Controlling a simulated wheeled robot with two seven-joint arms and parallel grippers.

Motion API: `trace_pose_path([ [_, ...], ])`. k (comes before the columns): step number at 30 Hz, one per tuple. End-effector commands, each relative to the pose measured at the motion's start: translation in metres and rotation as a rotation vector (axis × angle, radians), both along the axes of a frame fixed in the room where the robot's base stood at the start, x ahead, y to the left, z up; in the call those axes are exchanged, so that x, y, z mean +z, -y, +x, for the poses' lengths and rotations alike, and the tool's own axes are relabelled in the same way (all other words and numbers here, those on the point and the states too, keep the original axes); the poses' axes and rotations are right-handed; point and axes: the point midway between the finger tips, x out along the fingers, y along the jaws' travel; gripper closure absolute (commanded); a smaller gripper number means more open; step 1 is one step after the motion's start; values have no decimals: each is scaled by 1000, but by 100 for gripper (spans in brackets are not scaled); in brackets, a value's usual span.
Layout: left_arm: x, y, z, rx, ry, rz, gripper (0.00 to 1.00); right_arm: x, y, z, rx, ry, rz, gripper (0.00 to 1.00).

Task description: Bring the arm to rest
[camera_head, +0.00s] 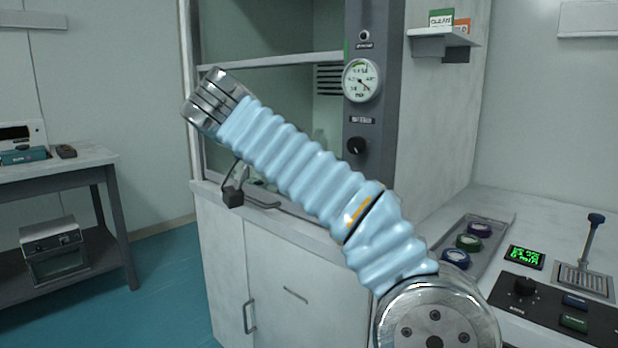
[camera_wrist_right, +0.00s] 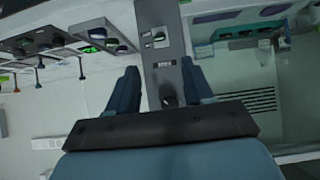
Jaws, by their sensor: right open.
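My right arm (camera_head: 300,165), in a ribbed light-blue sleeve, rises from the lower right of the head view and reaches up and left across the front of the hood. Its metal end (camera_head: 216,101) is in front of the hood opening. My right gripper (camera_wrist_right: 160,78) shows in the right wrist view with its two dark blue fingers apart and nothing between them. The hood's grey control panel (camera_wrist_right: 166,55) appears beyond the fingers. In the head view the right gripper's fingers cannot be made out clearly. My left gripper is not in view.
The hood cabinet (camera_head: 292,296) stands behind the arm, with a gauge (camera_head: 361,80) and a black knob (camera_head: 357,146) on its panel. At right, a bench holds a tray (camera_head: 496,228) of coloured round items and a control box (camera_head: 556,312). A side table (camera_head: 60,172) stands at left, with open floor between.

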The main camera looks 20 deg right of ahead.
Motion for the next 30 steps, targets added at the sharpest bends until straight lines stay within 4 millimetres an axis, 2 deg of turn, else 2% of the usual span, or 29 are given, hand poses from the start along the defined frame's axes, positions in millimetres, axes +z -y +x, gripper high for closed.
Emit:
trace_pose_path([
  [3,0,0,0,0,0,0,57,5,-6,-2,1,0,-1,49],
  [17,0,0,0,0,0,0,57,5,-6,-3,-1,0,-1,49],
  [20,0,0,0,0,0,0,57,0,-5,7,-12,19,-37,49],
  [23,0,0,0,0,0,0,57,-20,-1,43,-33,96,-166,49],
  [26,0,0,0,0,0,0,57,-62,1,103,20,225,-364,49],
  [27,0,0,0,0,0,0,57,-86,-1,129,77,276,-435,49],
  [29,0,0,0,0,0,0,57,-127,-7,162,192,336,-506,49],
  [30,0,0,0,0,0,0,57,-156,-13,180,278,363,-529,49],
])
